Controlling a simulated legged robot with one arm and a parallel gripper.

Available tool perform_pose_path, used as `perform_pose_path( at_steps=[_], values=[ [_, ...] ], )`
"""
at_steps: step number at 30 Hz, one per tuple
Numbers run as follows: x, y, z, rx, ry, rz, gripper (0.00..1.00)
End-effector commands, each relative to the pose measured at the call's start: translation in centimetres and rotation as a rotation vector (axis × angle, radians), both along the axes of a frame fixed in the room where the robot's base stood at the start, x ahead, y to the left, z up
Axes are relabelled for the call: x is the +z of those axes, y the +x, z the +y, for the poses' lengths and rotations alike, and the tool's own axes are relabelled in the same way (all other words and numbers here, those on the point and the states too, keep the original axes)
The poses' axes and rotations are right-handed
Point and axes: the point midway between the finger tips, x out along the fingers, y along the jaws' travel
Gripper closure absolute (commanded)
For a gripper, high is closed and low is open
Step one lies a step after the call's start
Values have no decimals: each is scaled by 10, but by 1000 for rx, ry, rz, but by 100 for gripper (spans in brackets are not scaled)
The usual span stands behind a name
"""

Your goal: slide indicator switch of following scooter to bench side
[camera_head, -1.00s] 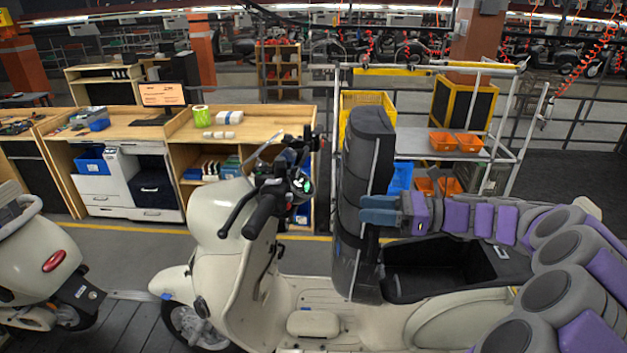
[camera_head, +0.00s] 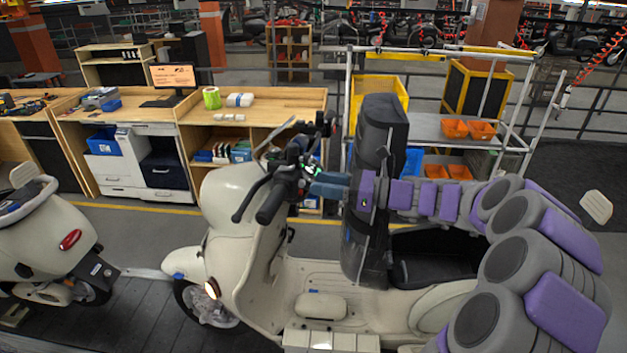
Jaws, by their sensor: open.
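A cream scooter (camera_head: 235,225) stands on the slat conveyor in the middle of the view, its handlebar turned toward the benches. Its near grip (camera_head: 272,203) and brake lever are black. My gripper (camera_head: 318,187) has blue-grey fingers and is open at the handlebar controls, beside the near grip. I cannot tell if the fingers touch it. The indicator switch itself is too small to make out and is partly hidden by the fingers.
Another cream scooter (camera_head: 45,240) is ahead at the left. Wooden benches (camera_head: 255,112) line the back left. A cart with orange bins (camera_head: 455,129) stands at the back right.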

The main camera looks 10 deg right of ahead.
Motion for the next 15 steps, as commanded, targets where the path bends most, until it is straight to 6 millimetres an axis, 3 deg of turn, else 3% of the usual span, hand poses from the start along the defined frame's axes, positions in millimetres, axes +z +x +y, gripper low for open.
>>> perform_pose_path(
  at_steps=[6, 15],
  values=[
    [0, 11, 22, 1, -1, 3, 57],
    [0, 13, 26, -1, -1, 1, 57]
  ],
)
